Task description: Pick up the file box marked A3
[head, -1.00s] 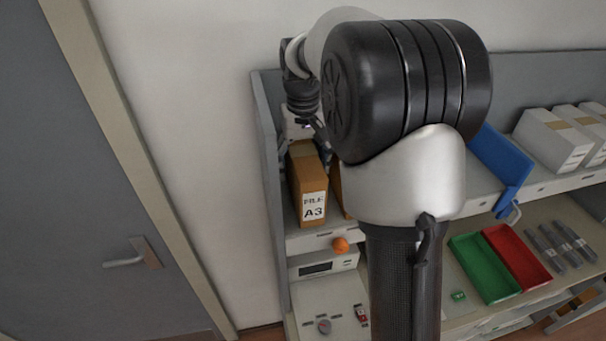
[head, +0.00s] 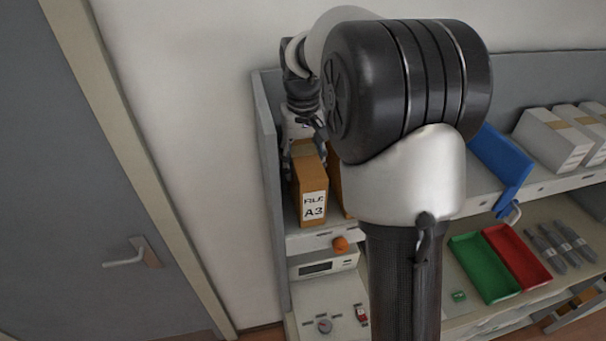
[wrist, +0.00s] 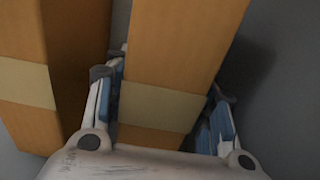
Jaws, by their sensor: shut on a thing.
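The file box marked A3 (head: 311,190) stands upright on the upper shelf at its left end, its label facing out. It is brown cardboard with a pale tape band. My gripper (head: 306,148) is at the top of the box, partly hidden behind my own arm. In the wrist view my gripper (wrist: 165,110) has a finger on each side of the file box (wrist: 180,50) and is shut on it. A second brown box (wrist: 35,60) stands beside it in the wrist view. In the head view that second box (head: 335,178) is mostly hidden by my arm.
The shelf's left side panel (head: 268,150) is close to the A3 box. An orange ball-like object (head: 340,244) sits below the shelf front. Green (head: 480,267) and red (head: 517,252) trays lie lower right.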

